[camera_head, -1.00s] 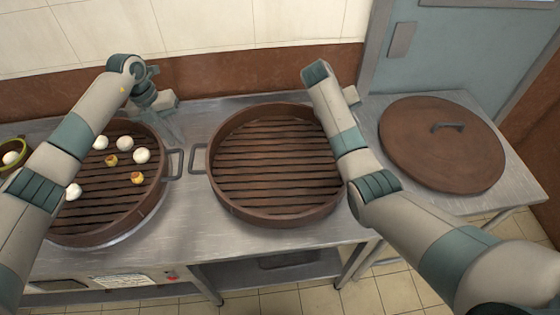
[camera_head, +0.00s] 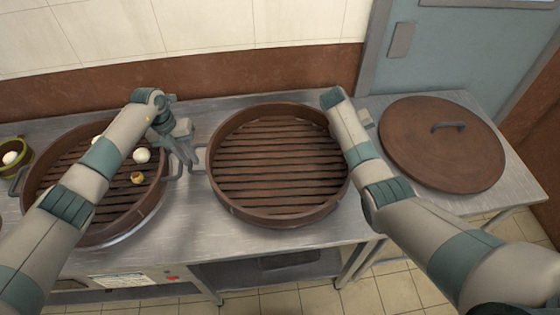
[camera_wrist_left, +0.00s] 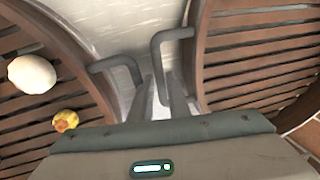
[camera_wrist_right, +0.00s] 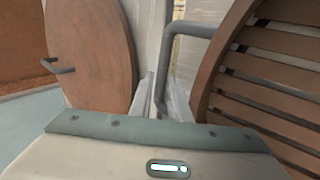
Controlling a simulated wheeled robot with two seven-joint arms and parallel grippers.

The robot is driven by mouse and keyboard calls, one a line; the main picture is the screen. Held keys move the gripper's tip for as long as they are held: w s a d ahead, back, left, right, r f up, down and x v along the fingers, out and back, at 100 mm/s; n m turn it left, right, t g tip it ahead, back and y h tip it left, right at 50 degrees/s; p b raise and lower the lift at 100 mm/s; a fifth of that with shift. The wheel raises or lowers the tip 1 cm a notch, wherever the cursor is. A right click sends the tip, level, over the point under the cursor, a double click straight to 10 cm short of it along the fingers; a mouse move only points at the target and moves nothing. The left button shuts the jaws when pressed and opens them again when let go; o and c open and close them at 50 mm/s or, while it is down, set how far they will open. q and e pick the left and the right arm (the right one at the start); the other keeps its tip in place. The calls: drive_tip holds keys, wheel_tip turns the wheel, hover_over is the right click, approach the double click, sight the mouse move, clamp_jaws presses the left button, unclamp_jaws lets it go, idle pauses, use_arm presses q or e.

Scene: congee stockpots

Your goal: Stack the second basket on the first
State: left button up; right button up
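The empty round brown slatted basket (camera_head: 280,213) sits in the middle of the counter. A similar basket (camera_head: 150,207) holding white buns (camera_head: 142,155) and yellow pieces (camera_head: 138,178) stands left of it, partly hidden by my left arm. My left gripper (camera_head: 188,155) is open at the gap between the baskets. In the left wrist view its fingers (camera_wrist_left: 158,100) are apart, with the middle basket's left handle (camera_wrist_left: 157,55) reaching between them. My right gripper is mostly hidden in the head view. In the right wrist view its fingers (camera_wrist_right: 160,105) are apart near the middle basket's right handle (camera_wrist_right: 166,55).
A brown round lid (camera_head: 440,150) with a dark handle lies on the side table at the right. A small green-rimmed bowl (camera_head: 12,158) with a white bun stands at the far left. A wall runs behind the counter (camera_head: 230,245).

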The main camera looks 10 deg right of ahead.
use_arm(q)
clamp_jaws()
use_arm(e)
clamp_jaws()
use_arm(q)
drive_tip(key=shift+r, duration=0.1)
use_arm(e)
drive_tip(key=shift+w+r, duration=0.1)
idle(0.9)
